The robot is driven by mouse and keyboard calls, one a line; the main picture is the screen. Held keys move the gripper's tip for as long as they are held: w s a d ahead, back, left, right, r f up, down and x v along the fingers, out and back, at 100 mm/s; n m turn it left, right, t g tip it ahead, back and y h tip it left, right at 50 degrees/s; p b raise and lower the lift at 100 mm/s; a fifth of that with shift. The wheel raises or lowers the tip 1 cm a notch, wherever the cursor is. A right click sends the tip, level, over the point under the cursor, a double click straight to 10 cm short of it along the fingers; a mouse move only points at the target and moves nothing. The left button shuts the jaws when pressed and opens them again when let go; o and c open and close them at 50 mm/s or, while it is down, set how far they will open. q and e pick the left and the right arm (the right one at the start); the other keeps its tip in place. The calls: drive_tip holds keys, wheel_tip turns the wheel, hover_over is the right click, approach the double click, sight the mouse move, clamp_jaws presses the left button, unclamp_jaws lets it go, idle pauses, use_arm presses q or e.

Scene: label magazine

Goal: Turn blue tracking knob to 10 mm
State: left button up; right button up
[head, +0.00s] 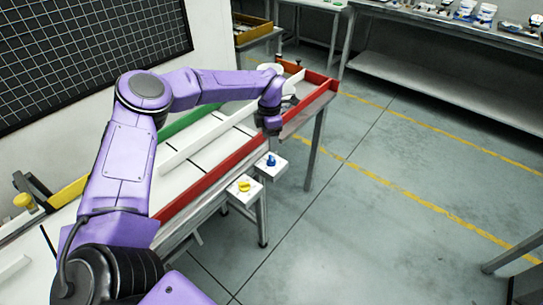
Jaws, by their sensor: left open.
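The blue tracking knob (271,160) sits on a small white box at the front side of the conveyor, just right of the yellow knob (244,186) on its own white box. My left arm reaches from the lower left across the conveyor. My left gripper (272,128) is above and beyond the blue knob, over the red rail, and apart from the knob. It is open, pointing down, with its fingers small and dark in the picture. The knob's scale marks are too small to read. My right gripper is not in the view.
The conveyor has a red rail (212,178) on its near side, a white guide bar (196,143) and a green rail (190,119) behind. A metal table (450,22) with items stands at the upper right. The floor (400,210) to the right is clear.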

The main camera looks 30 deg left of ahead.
sight(270, 158)
use_arm(q)
wheel_tip(270, 158, down, 8)
drive_tip(key=shift+d+f+p, duration=0.1)
drive_tip(key=shift+f+p, duration=0.05)
drive_tip(key=shift+p, duration=0.7)
drive_tip(key=shift+s, duration=0.1)
drive_tip(key=c, duration=1.1)
